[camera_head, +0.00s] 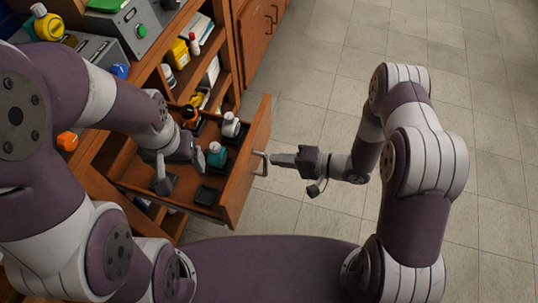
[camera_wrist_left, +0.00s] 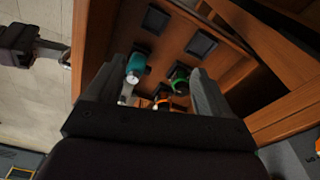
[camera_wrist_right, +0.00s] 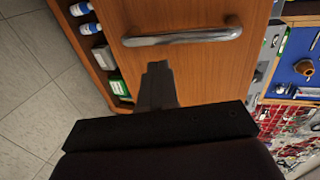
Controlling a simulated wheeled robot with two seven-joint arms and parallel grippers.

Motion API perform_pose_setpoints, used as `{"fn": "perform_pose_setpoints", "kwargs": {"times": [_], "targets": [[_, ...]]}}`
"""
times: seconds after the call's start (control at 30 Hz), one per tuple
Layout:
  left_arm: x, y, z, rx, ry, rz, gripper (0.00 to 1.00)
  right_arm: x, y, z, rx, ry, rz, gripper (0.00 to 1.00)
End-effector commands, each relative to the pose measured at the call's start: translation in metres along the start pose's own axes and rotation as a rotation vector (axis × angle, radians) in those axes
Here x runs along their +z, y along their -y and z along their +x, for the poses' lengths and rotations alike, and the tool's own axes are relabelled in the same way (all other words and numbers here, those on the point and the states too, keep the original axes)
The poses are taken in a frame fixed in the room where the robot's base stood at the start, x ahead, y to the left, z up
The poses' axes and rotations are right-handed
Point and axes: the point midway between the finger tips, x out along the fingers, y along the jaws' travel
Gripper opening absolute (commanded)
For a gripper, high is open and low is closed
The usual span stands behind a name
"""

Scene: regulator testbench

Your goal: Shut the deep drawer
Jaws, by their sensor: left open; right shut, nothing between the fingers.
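The deep wooden drawer (camera_head: 243,183) stands pulled out, with its front panel facing the open floor. Its metal handle (camera_head: 262,163) also shows in the right wrist view (camera_wrist_right: 182,37). My right gripper (camera_head: 273,158) is shut and empty. Its fingertips point at the drawer front close to the handle; I cannot tell whether they touch. My left gripper (camera_head: 181,172) is open, with its fingers over the drawer's interior. A teal-and-white bottle (camera_head: 216,156), a white bottle (camera_head: 231,126) and an orange item (camera_head: 190,115) stand in the drawer. Black square holders sit on its floor.
Open shelves (camera_head: 205,60) with a yellow box (camera_head: 179,53) and bottles stand beyond the drawer. A grey device with a green button (camera_head: 142,30) sits on the worktop at upper left. The tiled floor (camera_head: 335,90) to the right is clear.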

Motion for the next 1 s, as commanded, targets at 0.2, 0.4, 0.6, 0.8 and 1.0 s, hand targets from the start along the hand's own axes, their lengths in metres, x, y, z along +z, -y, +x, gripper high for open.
{"fn": "perform_pose_setpoints", "kwargs": {"times": [0.2, 0.4, 0.6, 0.8, 1.0], "targets": [[0.0, 0.0, 0.0, 0.0, 0.0, 0.0, 0.81, -0.001, 0.009, 0.026, 0.0, 0.001, -0.004, 0.0], [0.0, 0.0, 0.0, 0.0, 0.0, 0.0, 0.81, -0.001, 0.011, 0.031, 0.0, -0.001, -0.003, 0.0], [0.0, 0.0, 0.0, 0.0, 0.0, 0.0, 0.81, -0.001, 0.011, 0.031, 0.0, -0.002, -0.003, 0.0], [0.0, 0.0, 0.0, 0.0, 0.0, 0.0, 0.81, -0.001, 0.013, 0.037, 0.0, 0.0, -0.004, 0.0], [0.0, 0.0, 0.001, 0.0, 0.0, 0.0, 0.81, 0.0, 0.022, 0.065, -0.001, 0.003, -0.008, 0.0]]}}
